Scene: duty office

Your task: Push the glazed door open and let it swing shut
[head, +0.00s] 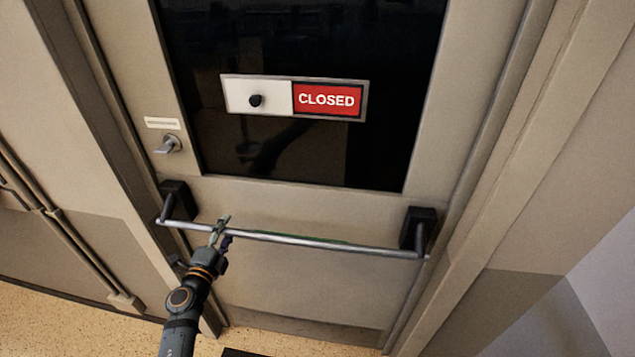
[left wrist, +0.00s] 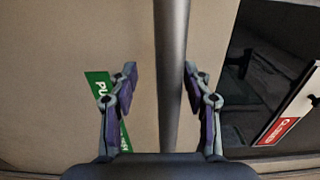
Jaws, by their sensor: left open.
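The glazed door (head: 300,290) fills the middle of the head view, with a dark glass pane (head: 230,150) in its upper part. It appears shut in its frame. A metal push bar (head: 330,243) runs across it below the glass, on two black end mounts. My left gripper (head: 222,226) is at the bar's left part. In the left wrist view the left gripper (left wrist: 159,88) is open, its fingers on either side of the bar (left wrist: 171,70). I cannot tell whether it touches the bar. My right gripper is out of view.
A sign (head: 328,99) reading CLOSED is on the glass. A small turn knob (head: 168,145) sits left of the glass. A green label (left wrist: 98,88) shows beside the bar. Pipes (head: 60,230) run along the left wall. Speckled floor (head: 60,320) lies at lower left.

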